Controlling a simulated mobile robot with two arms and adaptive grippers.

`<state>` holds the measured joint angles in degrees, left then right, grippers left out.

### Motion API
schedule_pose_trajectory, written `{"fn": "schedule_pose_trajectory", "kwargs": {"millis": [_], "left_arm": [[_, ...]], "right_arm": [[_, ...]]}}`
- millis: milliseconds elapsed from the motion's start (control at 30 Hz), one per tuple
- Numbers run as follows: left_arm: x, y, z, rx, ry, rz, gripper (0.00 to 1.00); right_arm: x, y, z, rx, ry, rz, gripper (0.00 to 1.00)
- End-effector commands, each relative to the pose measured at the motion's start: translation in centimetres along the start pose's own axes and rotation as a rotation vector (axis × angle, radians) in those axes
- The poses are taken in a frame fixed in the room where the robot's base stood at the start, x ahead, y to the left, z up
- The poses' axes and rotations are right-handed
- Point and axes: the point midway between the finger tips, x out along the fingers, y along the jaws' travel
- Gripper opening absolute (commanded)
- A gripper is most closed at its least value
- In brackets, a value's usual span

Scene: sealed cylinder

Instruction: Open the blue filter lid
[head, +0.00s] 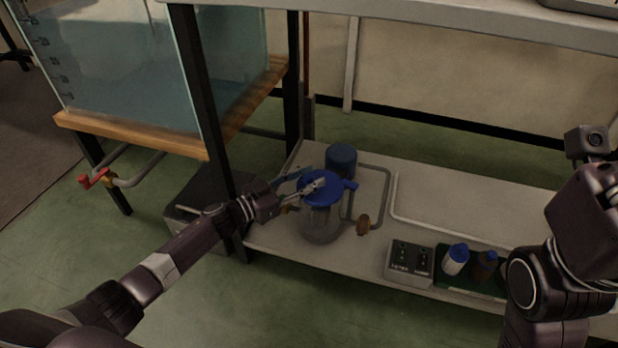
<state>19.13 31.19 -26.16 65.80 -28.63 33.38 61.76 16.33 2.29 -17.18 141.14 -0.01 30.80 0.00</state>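The blue filter lid (322,192) sits on top of a clear cylinder (321,225) on the low shelf, with a blue tab sticking out to its right. My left gripper (312,186) reaches in from the left, with its fingertips at the left part of the lid. The fingers look spread apart, one higher and one lower over the lid. Whether they touch it is too small to tell. My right arm (570,250) shows at the right edge, but its gripper is not visible.
Behind the cylinder stands a dark blue container (341,158), with grey pipes around it. A control box (409,263) and bottles (455,259) stand on the shelf (440,200) to the right. A black table post (205,90) and a water tank (130,60) are at left.

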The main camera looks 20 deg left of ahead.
Motion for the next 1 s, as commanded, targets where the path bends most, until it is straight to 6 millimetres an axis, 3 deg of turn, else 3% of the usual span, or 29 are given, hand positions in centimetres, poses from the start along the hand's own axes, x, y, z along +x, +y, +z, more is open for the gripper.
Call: {"fn": "schedule_pose_trajectory", "kwargs": {"millis": [167, 267, 700, 1000], "left_arm": [[-0.6, -0.1, 0.1, 0.000, -0.001, -0.002, 0.36], [-1.9, -0.2, 0.1, 0.001, -0.003, -0.003, 0.36], [-10.4, 0.0, 0.1, -0.001, -0.003, 0.000, 0.36], [-12.0, 0.0, 0.0, 0.000, 0.000, 0.001, 0.36]], "right_arm": [[-0.2, 0.1, 0.3, 0.000, -0.008, 0.004, 0.00], [-0.1, 0.1, 0.2, 0.000, -0.006, 0.003, 0.00], [-0.1, 0.0, 0.2, 0.000, -0.004, 0.001, 0.00], [-0.1, 0.0, 0.2, 0.000, -0.003, 0.000, 0.00]]}}
